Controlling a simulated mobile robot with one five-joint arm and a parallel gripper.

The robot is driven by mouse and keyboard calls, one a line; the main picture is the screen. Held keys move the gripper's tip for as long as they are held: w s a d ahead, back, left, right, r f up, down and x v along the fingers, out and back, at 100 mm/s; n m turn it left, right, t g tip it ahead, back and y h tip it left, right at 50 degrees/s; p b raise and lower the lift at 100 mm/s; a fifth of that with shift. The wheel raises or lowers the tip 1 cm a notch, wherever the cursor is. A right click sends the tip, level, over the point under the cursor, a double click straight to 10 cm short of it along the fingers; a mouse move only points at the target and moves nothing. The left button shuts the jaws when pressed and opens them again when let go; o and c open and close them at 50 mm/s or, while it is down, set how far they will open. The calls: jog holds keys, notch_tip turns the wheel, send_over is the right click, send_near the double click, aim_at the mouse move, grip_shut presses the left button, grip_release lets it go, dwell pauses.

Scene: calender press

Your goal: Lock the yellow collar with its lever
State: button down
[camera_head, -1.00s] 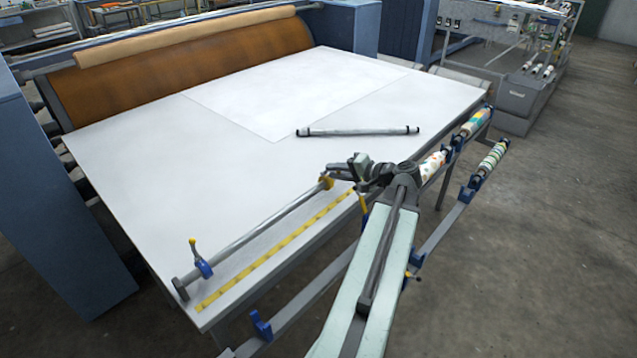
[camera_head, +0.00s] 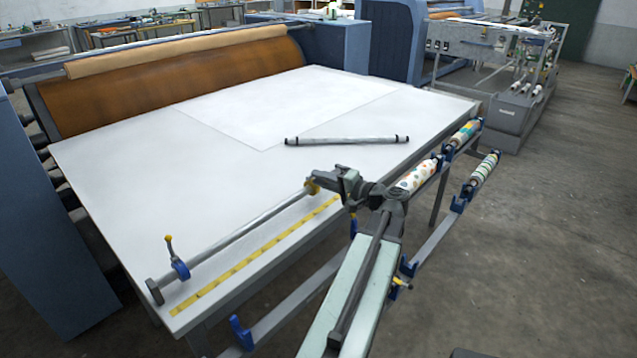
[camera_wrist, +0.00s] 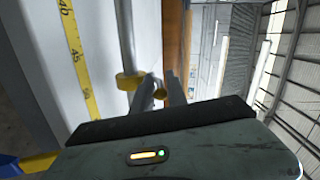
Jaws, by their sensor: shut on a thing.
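The yellow collar (camera_head: 312,187) sits around the grey rod at its far end, above the white table. In the wrist view the yellow collar (camera_wrist: 130,82) is a ring on the rod, just left of my fingers. My gripper (camera_head: 326,182) is right beside the collar; in the wrist view my gripper (camera_wrist: 159,90) is closed about the collar's lever (camera_wrist: 158,93), of which only a small yellowish end shows. The rest of the lever is hidden by the fingers, so its angle cannot be told.
A blue collar (camera_head: 180,270) with an upright yellow-tipped lever is near the rod's other end. A yellow measuring tape (camera_head: 255,257) runs along the table edge. A dark-ended roll (camera_head: 345,140) lies on the table (camera_head: 215,150). Patterned rolls (camera_head: 417,176) sit on a rack at right.

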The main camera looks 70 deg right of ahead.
jog(key=c, duration=1.7)
grip_release()
jog(key=shift+s+d, duration=0.15)
jog(key=shift+d, duration=0.1)
jog(key=shift+o, duration=1.3)
jog(key=shift+s+d+f, duration=0.1)
jog(key=shift+d, duration=0.05)
jog(key=shift+a, duration=0.2)
jog(key=v, duration=0.7)
jog(key=shift+s+p, duration=0.3)
jog(key=shift+p, duration=0.05)
